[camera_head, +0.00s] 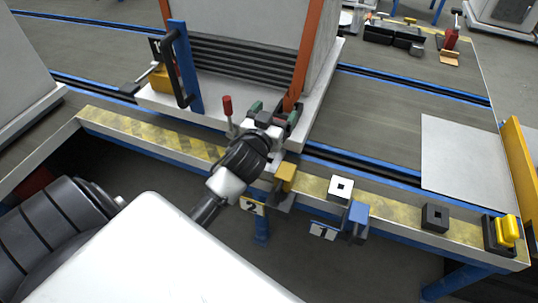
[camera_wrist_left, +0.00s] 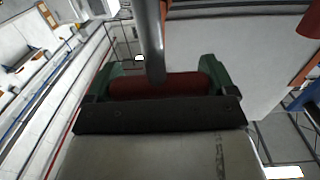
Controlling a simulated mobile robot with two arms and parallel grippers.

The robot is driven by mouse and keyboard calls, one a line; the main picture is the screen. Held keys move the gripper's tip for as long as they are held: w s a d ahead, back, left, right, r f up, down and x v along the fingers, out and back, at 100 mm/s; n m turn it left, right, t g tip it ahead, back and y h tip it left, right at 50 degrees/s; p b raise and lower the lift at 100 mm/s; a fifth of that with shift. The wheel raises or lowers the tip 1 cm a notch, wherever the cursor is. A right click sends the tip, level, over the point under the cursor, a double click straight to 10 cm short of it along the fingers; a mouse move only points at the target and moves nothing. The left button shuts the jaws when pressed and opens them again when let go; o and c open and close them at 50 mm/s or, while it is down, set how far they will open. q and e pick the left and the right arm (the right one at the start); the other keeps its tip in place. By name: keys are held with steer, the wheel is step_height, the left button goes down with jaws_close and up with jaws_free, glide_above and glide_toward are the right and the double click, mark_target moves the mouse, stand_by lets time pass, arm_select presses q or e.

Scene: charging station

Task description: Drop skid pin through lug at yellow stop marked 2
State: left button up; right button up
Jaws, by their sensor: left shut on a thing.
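My left gripper (camera_head: 273,115) is over the front edge of the pale skid (camera_head: 325,108), just behind the yellow stop (camera_head: 285,175). The stop's plate (camera_head: 252,206) reads 2. In the left wrist view, the gripper's green fingers (camera_wrist_left: 158,82) are shut on the red crossbar of the skid pin (camera_wrist_left: 155,85). The pin's grey shaft runs away from the palm. In the head view the pin is hidden by my gripper, and I cannot make out the lug or whether the shaft is in it. My right gripper is not in view.
A blue stop (camera_head: 357,217) marked 1 stands to the right. A red-handled lever (camera_head: 227,106) stands left of my gripper.

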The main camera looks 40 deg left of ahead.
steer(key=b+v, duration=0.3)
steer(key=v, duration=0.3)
arm_select(q)
steer(key=shift+n+y, duration=0.3)
steer(key=f, duration=0.2)
steer(key=w+a+f+b, duration=0.1)
steer(key=f, duration=0.5)
steer(key=shift+w+a+f, duration=0.15)
steer(key=shift+a+f, duration=0.05)
steer(key=shift+a, duration=0.2)
step_height(320, 180, down, 2)
steer(key=shift+f+b, duration=0.15)
steer(key=shift+b, duration=0.45)
steer(key=shift+f, duration=0.1)
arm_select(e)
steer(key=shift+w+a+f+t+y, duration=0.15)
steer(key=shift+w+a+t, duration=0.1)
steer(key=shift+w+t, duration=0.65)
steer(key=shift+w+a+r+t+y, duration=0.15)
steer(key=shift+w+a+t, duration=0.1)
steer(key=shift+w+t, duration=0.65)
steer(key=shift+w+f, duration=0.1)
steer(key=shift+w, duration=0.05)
arm_select(q)
steer(key=shift+f, duration=0.15)
steer(key=o, duration=0.8)
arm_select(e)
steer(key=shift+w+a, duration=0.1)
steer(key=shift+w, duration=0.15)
